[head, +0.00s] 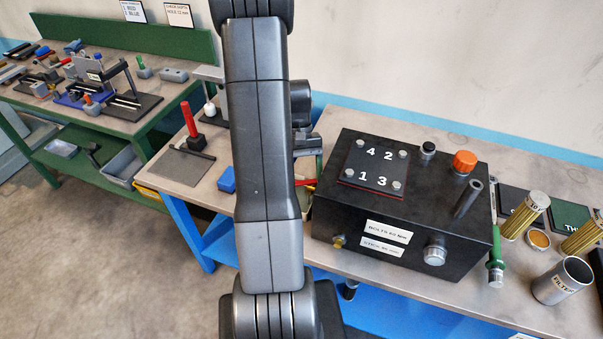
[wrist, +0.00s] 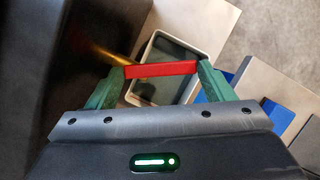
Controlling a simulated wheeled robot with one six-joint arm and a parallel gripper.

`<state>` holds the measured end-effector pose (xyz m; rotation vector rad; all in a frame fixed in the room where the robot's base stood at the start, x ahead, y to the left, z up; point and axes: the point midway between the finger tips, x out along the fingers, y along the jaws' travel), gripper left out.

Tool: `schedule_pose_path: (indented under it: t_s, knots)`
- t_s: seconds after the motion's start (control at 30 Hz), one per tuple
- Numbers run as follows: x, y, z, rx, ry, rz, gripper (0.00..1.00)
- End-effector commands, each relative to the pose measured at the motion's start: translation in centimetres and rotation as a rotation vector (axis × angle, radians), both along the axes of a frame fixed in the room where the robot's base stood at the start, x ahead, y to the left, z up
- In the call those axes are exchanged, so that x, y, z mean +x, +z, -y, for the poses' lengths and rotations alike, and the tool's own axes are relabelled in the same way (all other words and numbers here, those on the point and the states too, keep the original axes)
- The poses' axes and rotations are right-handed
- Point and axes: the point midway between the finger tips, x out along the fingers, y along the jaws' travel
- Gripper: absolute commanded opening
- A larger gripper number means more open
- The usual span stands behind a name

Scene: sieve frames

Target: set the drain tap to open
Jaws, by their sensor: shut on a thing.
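The drain tap shows in the wrist view as a red lever (wrist: 160,70) with a blurred brass-coloured stem (wrist: 108,53) leading toward the dark box at left. My gripper (wrist: 161,73) has its green fingers at both ends of the red lever and is shut on it. In the head view, part of the red lever (head: 304,183) shows beside the black box (head: 450,218), at its left. My arm hides most of the tap and my fingers there. The lever's angle relative to the stem is hard to judge.
A pale-rimmed tray (wrist: 193,45) lies below the lever. The black box carries a numbered plate (head: 376,168) and an orange cap (head: 464,161). A green-handled tool (head: 496,255) and a metal cup (head: 560,282) stand right of it. A blue block (head: 227,180) lies left of my arm.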

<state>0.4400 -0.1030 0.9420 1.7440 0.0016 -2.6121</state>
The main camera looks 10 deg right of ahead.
Motion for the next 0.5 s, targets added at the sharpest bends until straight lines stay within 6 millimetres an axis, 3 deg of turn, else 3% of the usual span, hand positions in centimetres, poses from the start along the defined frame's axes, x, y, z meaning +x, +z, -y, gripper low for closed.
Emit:
schedule_pose_path:
  t_s: [0.4,0.43,0.5]
  knots:
    - [0.16,0.12,0.06,-0.001,-0.006,0.004,0.34]
    - [0.16,0.12,0.06,-0.001,-0.006,0.004,0.77]
    - [0.14,0.11,0.05,-0.001,-0.006,0.004,0.91]
